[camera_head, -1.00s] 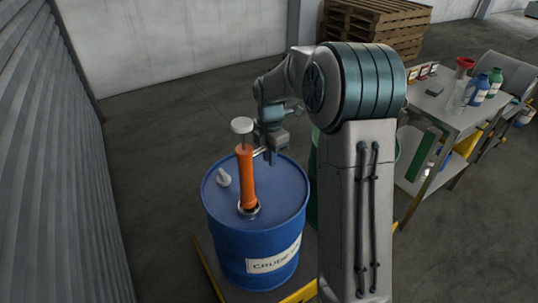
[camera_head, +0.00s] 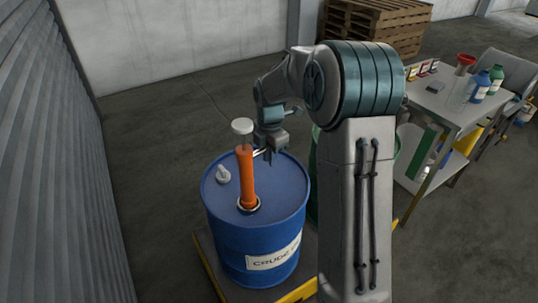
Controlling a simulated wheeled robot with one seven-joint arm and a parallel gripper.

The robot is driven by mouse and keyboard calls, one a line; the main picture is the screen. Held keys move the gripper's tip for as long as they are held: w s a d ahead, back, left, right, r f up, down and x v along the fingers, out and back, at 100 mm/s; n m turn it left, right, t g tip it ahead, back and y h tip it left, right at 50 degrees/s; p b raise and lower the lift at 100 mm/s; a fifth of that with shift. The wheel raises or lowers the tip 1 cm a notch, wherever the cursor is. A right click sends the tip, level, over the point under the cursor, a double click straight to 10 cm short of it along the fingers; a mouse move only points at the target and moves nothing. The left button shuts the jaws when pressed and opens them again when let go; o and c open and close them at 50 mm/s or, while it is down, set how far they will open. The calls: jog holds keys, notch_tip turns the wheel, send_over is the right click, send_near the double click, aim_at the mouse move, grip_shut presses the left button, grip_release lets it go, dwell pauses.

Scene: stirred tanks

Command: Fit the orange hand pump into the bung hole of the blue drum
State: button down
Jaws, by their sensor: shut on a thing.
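The blue drum (camera_head: 255,235) stands upright with a white label on its side. The orange hand pump (camera_head: 247,180), with a white knob on top, stands nearly upright over the drum's lid. Its lower end meets the ring of the bung hole (camera_head: 248,205); how deep it sits cannot be told. My gripper (camera_head: 268,152) is at the right of the pump's upper part, shut on the pump at its side spout. The fingertips are small and partly hidden in this view.
A small white fitting (camera_head: 223,174) is on the drum lid, left of the pump. The drum stands on a yellow-edged platform (camera_head: 299,293). A green drum (camera_head: 313,180) is partly hidden behind my arm. A bench (camera_head: 437,105) with bottles and a red funnel stands at right.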

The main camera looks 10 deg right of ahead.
jog(key=shift+f+b, duration=0.4)
jog(key=shift+f, duration=0.35)
jog(key=c, duration=1.3)
grip_release()
notch_tip(320, 180, up, 13)
jog(key=shift+d+p, duration=0.1)
jog(key=shift+p, duration=0.4)
jog(key=shift+r, duration=0.45)
